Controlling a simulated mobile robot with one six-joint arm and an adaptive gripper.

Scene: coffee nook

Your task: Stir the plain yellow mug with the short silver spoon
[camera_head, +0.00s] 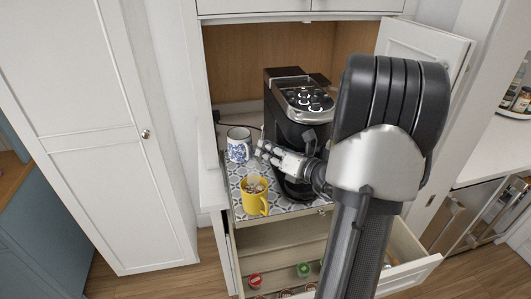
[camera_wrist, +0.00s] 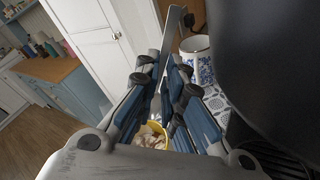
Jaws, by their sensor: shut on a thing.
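The plain yellow mug (camera_head: 255,203) stands upright on the patterned shelf in front of the coffee machine. Brownish and pale contents show inside it. My gripper (camera_head: 264,152) is above and behind the mug, beside the coffee machine. In the wrist view my gripper (camera_wrist: 165,78) is shut on the short silver spoon (camera_wrist: 173,38), a flat silver strip rising between the fingertips. The yellow mug (camera_wrist: 164,129) shows partly between the fingers in the wrist view.
A white mug with blue pattern (camera_head: 239,148) stands behind the yellow mug, at the shelf's left. The black coffee machine (camera_head: 285,100) stands close to my gripper. Below, an open drawer (camera_head: 270,243) holds several coloured pods. A cabinet door (camera_head: 428,58) stands open at right.

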